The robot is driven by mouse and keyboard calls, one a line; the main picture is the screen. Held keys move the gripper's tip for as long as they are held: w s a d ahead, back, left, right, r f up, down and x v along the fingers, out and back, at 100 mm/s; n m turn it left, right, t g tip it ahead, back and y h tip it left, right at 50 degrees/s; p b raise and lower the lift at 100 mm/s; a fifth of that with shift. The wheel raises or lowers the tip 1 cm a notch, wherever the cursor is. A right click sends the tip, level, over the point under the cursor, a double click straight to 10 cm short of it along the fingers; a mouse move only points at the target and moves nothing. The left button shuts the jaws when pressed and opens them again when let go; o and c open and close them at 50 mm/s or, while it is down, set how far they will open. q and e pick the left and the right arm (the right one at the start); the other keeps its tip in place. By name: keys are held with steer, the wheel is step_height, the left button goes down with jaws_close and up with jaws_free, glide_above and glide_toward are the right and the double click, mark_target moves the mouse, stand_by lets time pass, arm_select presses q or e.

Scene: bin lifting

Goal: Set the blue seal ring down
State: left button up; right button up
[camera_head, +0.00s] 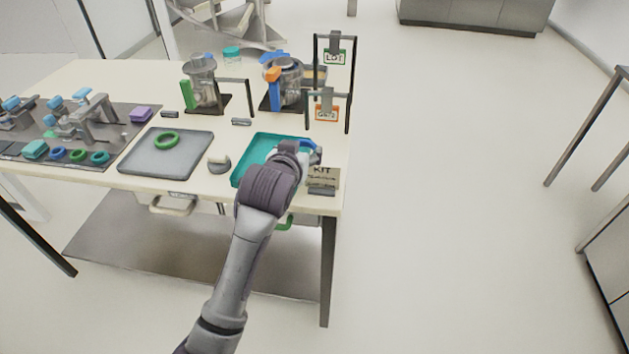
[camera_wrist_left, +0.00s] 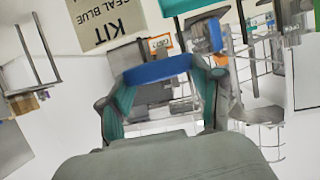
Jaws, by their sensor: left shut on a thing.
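My left gripper (camera_head: 308,153) is shut on the blue seal ring (camera_head: 305,142). It holds the ring over the right part of the teal tray (camera_head: 250,152); I cannot tell whether the ring touches the tray. In the left wrist view the blue ring (camera_wrist_left: 157,70) shows as an arc between the two fingertips (camera_wrist_left: 165,82). My arm and wrist hide much of the tray. My right gripper is not in view.
A KIT sign (camera_head: 323,178) stands at the tray's front right corner. A grey tray (camera_head: 140,160) holds a green ring (camera_head: 167,140). Several rings lie on the dark mat (camera_head: 100,125) at left. Black frames with labels (camera_head: 327,113) stand behind the teal tray.

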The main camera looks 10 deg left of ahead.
arm_select(q)
steer(key=w+a+f, duration=0.2)
steer(key=a, duration=0.1)
steer(key=w+a+f, duration=0.1)
steer(key=a+f, duration=0.1)
steer(key=a, duration=0.1)
steer(key=w+a+f+p, duration=0.1)
steer(key=w+a+f, duration=0.1)
steer(key=a, duration=0.1)
steer(key=shift+w+f, duration=0.35)
steer(key=shift+f, duration=0.05)
steer(key=shift+w+a+f, duration=0.15)
steer(key=shift+a+f, duration=0.05)
steer(key=shift+a, duration=0.05)
step_height(320, 180, down, 3)
steer(key=shift+f, duration=0.5)
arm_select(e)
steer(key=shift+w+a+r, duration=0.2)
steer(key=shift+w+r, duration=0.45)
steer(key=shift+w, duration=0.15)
arm_select(q)
steer(key=shift+f, duration=0.1)
steer(key=o, duration=0.9)
steer(key=shift+o, duration=0.2)
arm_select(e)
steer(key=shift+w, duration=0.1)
